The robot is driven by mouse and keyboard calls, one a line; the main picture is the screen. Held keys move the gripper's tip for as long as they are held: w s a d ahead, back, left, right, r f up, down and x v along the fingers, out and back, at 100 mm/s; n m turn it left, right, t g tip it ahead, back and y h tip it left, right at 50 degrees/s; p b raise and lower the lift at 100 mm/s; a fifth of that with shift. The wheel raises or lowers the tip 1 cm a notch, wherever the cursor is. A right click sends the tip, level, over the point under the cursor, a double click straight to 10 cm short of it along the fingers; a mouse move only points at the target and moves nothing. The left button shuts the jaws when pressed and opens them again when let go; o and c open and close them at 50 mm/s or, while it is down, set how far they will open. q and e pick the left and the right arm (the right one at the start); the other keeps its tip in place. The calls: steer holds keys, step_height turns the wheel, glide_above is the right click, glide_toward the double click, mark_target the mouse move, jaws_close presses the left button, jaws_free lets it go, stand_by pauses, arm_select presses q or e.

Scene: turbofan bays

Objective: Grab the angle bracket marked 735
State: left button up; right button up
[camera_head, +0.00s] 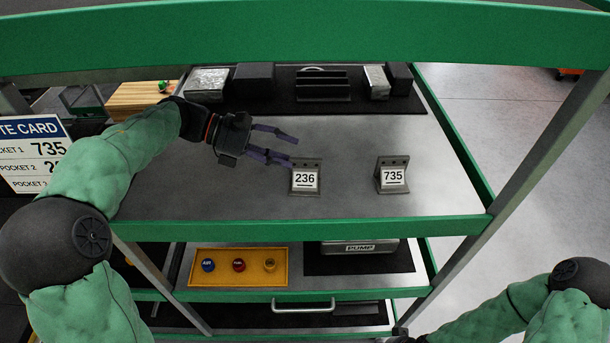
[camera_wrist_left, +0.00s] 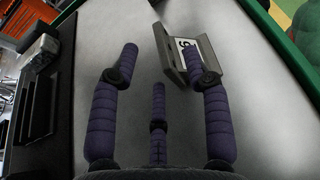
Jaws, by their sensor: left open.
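The angle bracket marked 735 (camera_head: 391,173) stands upright on the right part of the grey shelf top, its label facing me. A like bracket marked 236 (camera_head: 304,179) stands left of it. My left gripper (camera_head: 289,150) is open and empty, reaching in from the left, just behind and left of the 236 bracket and well apart from the 735 one. In the left wrist view, the open fingers (camera_wrist_left: 160,66) show over the shelf. The 735 bracket is not clearly seen there.
Dark and silvery blocks stand on a black mat (camera_head: 405,105) at the back. A green rail (camera_head: 290,230) edges the shelf front. A yellow tray (camera_head: 240,281) and a box marked PUMP (camera_head: 362,247) sit below. A card (camera_head: 32,155) at left lists 735.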

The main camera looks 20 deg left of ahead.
mark_target(306, 160)
arm_select(q)
steer(key=shift+b+x, duration=0.8)
steer(key=shift+x, duration=2)
jaws_close()
